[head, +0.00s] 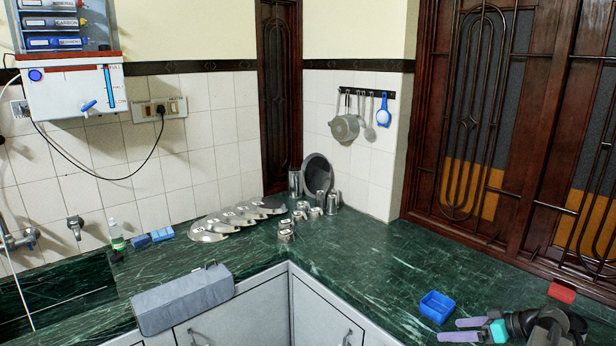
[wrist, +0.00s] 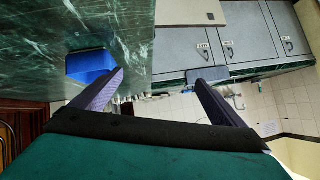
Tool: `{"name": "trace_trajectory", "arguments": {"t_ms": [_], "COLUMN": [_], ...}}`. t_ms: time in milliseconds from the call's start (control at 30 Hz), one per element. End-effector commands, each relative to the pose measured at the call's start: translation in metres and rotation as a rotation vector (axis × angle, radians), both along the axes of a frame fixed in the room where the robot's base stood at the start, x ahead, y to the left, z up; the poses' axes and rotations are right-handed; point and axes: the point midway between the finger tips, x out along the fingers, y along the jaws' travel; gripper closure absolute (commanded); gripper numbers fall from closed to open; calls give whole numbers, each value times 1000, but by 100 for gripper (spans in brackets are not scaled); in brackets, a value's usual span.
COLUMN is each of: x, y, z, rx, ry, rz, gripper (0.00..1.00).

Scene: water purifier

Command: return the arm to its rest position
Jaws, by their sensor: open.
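My gripper (head: 454,330) is at the lower right of the head view, over the right part of the green counter and beside a small blue open box (head: 436,307). Its two purple-grey fingers are apart, with nothing seen between them. In the wrist view my gripper (wrist: 158,77) also shows its fingers spread and empty. The blue box (wrist: 86,63) appears there near the left finger; I cannot tell whether they touch. Most of my arm is cut off by the lower right of the head view.
The green marble counter (head: 370,250) is largely clear in front of the barred wooden window (head: 490,120). A red block (head: 562,292) lies near my arm. Steel cups (head: 315,211) and plates (head: 225,222) stand in the corner. A white water purifier (head: 75,92) hangs at upper left.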

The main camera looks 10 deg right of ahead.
Motion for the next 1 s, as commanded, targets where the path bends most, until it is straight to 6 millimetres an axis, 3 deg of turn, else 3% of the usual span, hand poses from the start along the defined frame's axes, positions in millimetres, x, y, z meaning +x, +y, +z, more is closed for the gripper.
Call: {"name": "trace_trajectory", "arguments": {"t_ms": [100, 400, 1000], "x": [14, 35, 42], "y": [36, 108, 245], "z": [-19, -60, -131], "rx": [16, 22, -92], "ry": [92, 303, 653], "rz": [7, -2, -71], "gripper": [7, 7, 7]}}
